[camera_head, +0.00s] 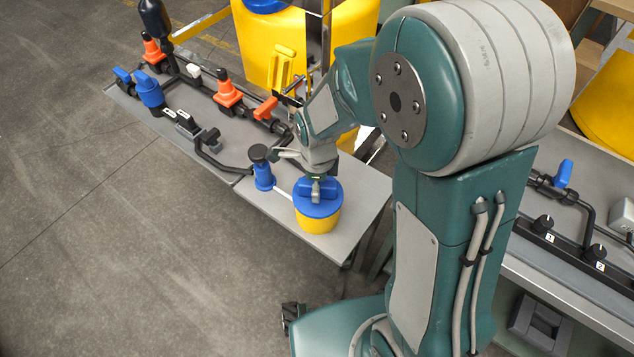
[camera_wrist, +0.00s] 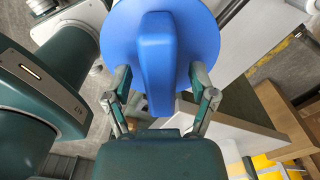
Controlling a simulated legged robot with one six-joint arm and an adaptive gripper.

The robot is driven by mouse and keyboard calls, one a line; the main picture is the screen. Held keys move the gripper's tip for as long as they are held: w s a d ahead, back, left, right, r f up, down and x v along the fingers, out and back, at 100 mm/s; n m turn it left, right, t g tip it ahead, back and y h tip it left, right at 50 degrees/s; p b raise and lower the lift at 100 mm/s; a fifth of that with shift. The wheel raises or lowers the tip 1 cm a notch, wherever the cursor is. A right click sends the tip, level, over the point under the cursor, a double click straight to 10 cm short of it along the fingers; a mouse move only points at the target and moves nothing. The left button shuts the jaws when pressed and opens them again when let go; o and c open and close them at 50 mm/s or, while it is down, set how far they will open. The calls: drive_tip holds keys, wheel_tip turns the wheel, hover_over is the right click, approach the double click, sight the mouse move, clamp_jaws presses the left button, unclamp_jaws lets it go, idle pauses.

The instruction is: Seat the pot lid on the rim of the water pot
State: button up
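The yellow water pot (camera_head: 318,221) stands on the grey bench near its front corner. The round blue pot lid (camera_head: 333,206) covers its top and looks level, though the exact fit at the rim cannot be told. My gripper (camera_head: 316,190) is over the lid at its raised blue handle. In the wrist view the lid (camera_wrist: 205,38) and its handle (camera_wrist: 155,60) fill the upper middle. The fingers of my gripper (camera_wrist: 158,76) stand on either side of the handle, with small gaps showing. The pot is hidden there.
A blue pump-like fitting with a black top (camera_head: 262,168) stands left of the pot. Dark pipes with orange and blue handles (camera_head: 228,92) run along the bench behind. Yellow tanks (camera_head: 262,40) stand at the back. Open floor (camera_head: 130,250) lies to the left.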

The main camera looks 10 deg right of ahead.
wheel_tip(320, 180, up, 12)
idle(0.7)
idle(0.4)
drive_tip(key=s+d+r+n+t, duration=0.2)
drive_tip(key=s+d+r+n, duration=0.2)
drive_tip(key=n, duration=0.6)
drive_tip(key=s+d+r+n+t, duration=0.3)
drive_tip(key=s+d+r+n, duration=0.1)
drive_tip(key=s+n, duration=0.5)
drive_tip(key=shift+s+d+r+n+t, duration=0.15)
drive_tip(key=shift+d+r+n+t, duration=0.15)
drive_tip(key=shift+r+n, duration=0.65)
